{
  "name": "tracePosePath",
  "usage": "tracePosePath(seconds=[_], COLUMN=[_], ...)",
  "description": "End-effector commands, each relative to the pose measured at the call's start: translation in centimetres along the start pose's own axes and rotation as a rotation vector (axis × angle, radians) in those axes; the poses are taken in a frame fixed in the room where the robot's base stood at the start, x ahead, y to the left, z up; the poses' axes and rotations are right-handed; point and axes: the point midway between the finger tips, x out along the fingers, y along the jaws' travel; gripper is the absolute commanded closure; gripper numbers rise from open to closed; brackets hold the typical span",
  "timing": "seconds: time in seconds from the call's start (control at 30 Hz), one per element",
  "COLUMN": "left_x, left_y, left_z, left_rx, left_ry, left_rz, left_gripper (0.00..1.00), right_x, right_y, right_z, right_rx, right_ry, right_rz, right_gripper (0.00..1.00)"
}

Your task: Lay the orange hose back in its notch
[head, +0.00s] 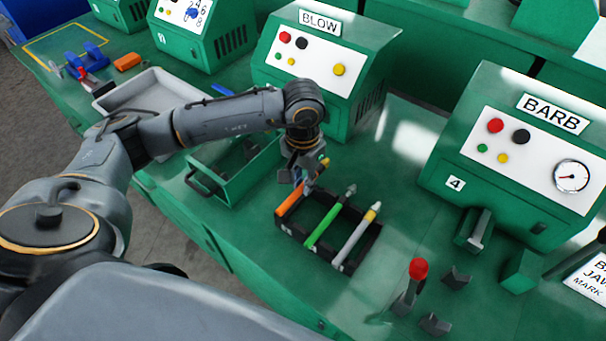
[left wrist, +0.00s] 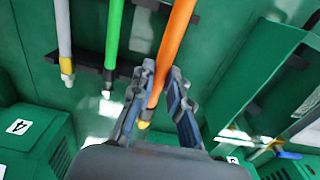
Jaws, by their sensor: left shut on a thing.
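The black notched rack (head: 359,252) stands on the green bench in front of the BLOW machine. The orange hose (head: 289,202) is at the rack's left end, with a yellow tip toward the back. My left gripper (head: 300,178) is shut on it near that tip; the left wrist view shows the orange hose (left wrist: 176,45) between the two fingers (left wrist: 155,100). The hose crosses the rack's edge, but I cannot tell if it sits down in its notch. A green hose (head: 324,225) and a grey-white hose (head: 357,237) lie beside it in the rack. My right gripper is not in view.
A green open tray (head: 222,192) stands left of the rack, and a grey tray (head: 150,88) is behind my left arm. The BLOW machine (head: 333,60) and BARB machine (head: 520,150) stand behind. A red-knobbed lever (head: 418,270) is right of the rack.

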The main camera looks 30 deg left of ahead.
Motion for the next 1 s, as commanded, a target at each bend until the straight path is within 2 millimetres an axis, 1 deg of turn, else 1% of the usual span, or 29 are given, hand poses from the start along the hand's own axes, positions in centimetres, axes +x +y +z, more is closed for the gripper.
tracePosePath(seconds=[0.03,0.23,0.3,0.5,0.67,0.97,1.0], left_x=[0.9,3.3,4.3,6.0,6.5,6.4,6.4], left_y=[0.1,0.0,0.0,0.0,0.0,0.0,0.0], left_z=[0.1,0.1,0.0,-0.1,0.0,0.0,0.0], left_rx=[0.000,-0.001,0.000,0.000,0.000,0.000,0.000], left_ry=[-0.002,-0.002,0.001,0.001,0.001,0.000,0.000], left_rz=[0.001,0.001,0.000,0.000,0.000,0.000,0.000], left_gripper=[1.00,1.00,1.00,1.00,1.00,1.00,0.76], right_x=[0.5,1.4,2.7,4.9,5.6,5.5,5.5], right_y=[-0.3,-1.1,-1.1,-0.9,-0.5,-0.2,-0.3], right_z=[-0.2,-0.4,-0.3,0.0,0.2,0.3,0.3], right_rx=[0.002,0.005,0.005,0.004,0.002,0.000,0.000], right_ry=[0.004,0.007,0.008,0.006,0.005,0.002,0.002], right_rz=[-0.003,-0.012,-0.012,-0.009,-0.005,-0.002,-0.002], right_gripper=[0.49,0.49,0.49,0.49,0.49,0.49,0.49])
